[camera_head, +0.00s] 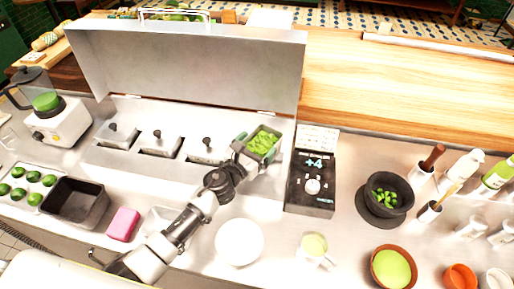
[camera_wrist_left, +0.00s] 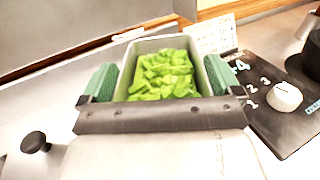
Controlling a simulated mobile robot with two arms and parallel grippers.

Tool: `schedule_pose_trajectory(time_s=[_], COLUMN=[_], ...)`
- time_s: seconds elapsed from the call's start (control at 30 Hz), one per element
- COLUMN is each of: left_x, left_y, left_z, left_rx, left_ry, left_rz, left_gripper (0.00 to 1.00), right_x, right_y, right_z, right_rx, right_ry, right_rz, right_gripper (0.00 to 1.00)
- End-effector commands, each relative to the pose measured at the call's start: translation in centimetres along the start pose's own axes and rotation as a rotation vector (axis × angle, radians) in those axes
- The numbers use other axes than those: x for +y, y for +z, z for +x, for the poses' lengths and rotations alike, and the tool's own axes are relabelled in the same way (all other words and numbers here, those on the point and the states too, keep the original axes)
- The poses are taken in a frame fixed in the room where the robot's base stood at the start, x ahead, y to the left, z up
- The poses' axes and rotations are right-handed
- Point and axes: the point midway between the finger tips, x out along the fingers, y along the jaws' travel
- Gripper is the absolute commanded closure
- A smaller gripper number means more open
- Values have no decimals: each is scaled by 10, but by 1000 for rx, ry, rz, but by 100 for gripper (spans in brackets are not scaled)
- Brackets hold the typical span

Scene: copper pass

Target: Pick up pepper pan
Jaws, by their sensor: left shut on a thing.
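The pepper pan (camera_wrist_left: 127,74) is a small grey metal pan filled with chopped green pepper (camera_head: 262,142). It is at the right end of the row of lidded wells in the head view. My left gripper (camera_head: 257,150) is shut on the pan, with a green finger pad against each side, as the left wrist view shows. The pan's lower part is hidden, so I cannot tell whether it is clear of its well. My right gripper is not in view.
A raised steel lid (camera_head: 190,60) stands behind the wells. A dark mortar (camera_head: 374,208), white plate (camera_head: 239,241) and pink sponge (camera_head: 122,224) are on the counter.

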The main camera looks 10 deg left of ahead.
Motion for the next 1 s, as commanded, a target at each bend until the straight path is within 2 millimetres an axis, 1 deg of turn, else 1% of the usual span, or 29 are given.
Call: schedule_pose_trajectory(time_s=[0.03, 0.1, 0.13, 0.17, 0.33, 0.5, 0.6, 0.73, 0.83, 1.0], left_x=[2, 3, 0, -9, -47, -80, -94, -106, -110, -112], left_y=[15, 29, 34, 36, 61, 80, 88, 96, 99, 99], left_z=[0, 0, 0, -1, -5, -9, -11, -12, -12, -13], left_rx=[-5, -5, -5, -5, -5, -7, -5, -4, -4, -2], left_ry=[-2, -2, -3, -5, -5, -3, -3, 0, -1, 0], left_rz=[6, 8, 6, 2, 0, -2, -2, -2, -1, -1], left_gripper=[46, 46, 46, 46, 46, 46, 46, 46, 46, 46], right_x=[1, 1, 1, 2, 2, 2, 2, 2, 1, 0], right_y=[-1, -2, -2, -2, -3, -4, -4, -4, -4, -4], right_z=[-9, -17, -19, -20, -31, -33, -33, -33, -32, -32], right_rx=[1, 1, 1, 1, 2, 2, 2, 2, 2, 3], right_ry=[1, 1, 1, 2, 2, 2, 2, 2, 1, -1], right_rz=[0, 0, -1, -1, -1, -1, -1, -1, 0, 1], right_gripper=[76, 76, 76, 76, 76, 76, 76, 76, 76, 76])
